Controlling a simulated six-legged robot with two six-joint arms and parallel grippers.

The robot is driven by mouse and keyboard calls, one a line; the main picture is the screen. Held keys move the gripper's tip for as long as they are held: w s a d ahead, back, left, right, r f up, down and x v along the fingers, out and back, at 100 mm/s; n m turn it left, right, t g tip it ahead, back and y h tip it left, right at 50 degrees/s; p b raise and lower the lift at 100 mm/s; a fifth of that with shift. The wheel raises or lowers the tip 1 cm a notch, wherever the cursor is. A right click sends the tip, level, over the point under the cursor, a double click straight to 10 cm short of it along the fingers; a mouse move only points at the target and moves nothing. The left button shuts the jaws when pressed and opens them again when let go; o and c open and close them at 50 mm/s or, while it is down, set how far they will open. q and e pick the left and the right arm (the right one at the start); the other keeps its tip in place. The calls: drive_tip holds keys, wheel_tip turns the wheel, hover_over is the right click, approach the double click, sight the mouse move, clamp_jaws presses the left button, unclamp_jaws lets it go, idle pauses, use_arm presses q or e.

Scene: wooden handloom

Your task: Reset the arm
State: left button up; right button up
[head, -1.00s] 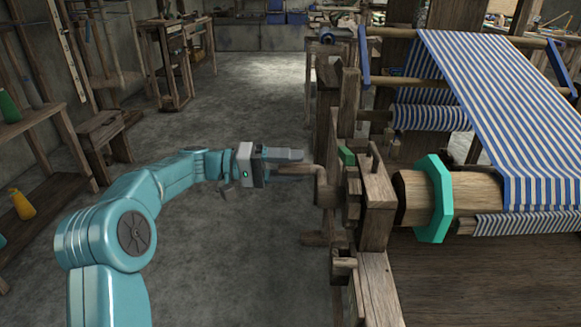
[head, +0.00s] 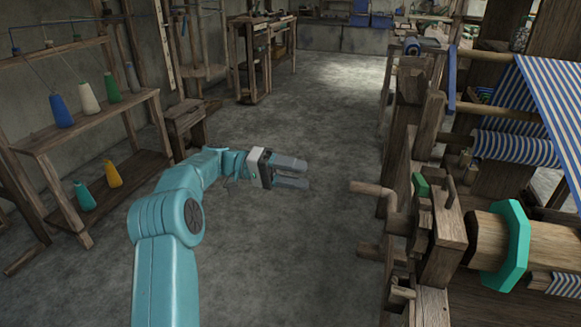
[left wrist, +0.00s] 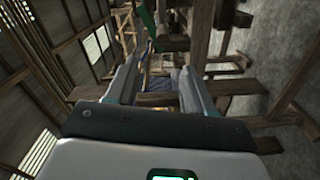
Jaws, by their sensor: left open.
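My left gripper (head: 306,173) is open and empty over the bare floor in the head view. Its fingers point right, toward the wooden crank handle (head: 372,188) on the loom's side, with a clear gap between them. In the left wrist view the two fingers (left wrist: 158,80) stand apart with nothing held between them. The loom (head: 440,240) fills the right side, with a green octagonal wheel (head: 503,245) on its wooden roller and blue-and-white striped cloth (head: 545,110). My right gripper is not in view.
A wooden rack (head: 75,138) at the left holds several cones of thread, including a blue one (head: 61,110) and a yellow one (head: 113,173). A wooden stool (head: 186,118) stands behind my left arm. Open floor (head: 310,240) lies between the rack and the loom.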

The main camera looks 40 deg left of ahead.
use_arm(q)
drive_tip(key=shift+s+a, duration=0.25)
drive_tip(key=shift+a, duration=0.3)
drive_tip(key=w+d+f+n+y, duration=0.1)
drive_tip(key=w+d+f+n, duration=0.15)
drive_tip(key=f, duration=0.45)
drive_tip(key=w+d+f+n+y, duration=0.2)
drive_tip(key=d+f, duration=0.2)
drive_tip(key=f, duration=0.2)
drive_tip(key=s+d+f+n+g+y, duration=0.1)
drive_tip(key=s+d+f+g+y, duration=0.15)
drive_tip(key=d+f, duration=0.45)
drive_tip(key=s+d+f+g+y, duration=0.1)
drive_tip(key=s+d+f+g, duration=0.25)
drive_tip(key=f, duration=0.75)
drive_tip(key=s+d+f+m+g+y, duration=0.25)
drive_tip(key=s+d+f+y, duration=0.25)
drive_tip(key=s+d+f, duration=0.65)
drive_tip(key=s+d+m+t, duration=0.1)
drive_tip(key=s+d+m, duration=0.2)
drive_tip(key=s, duration=0.6)
wheel_tip(320, 180, up, 27)
drive_tip(key=p, duration=2.7)
drive_tip(key=shift+y, duration=0.35)
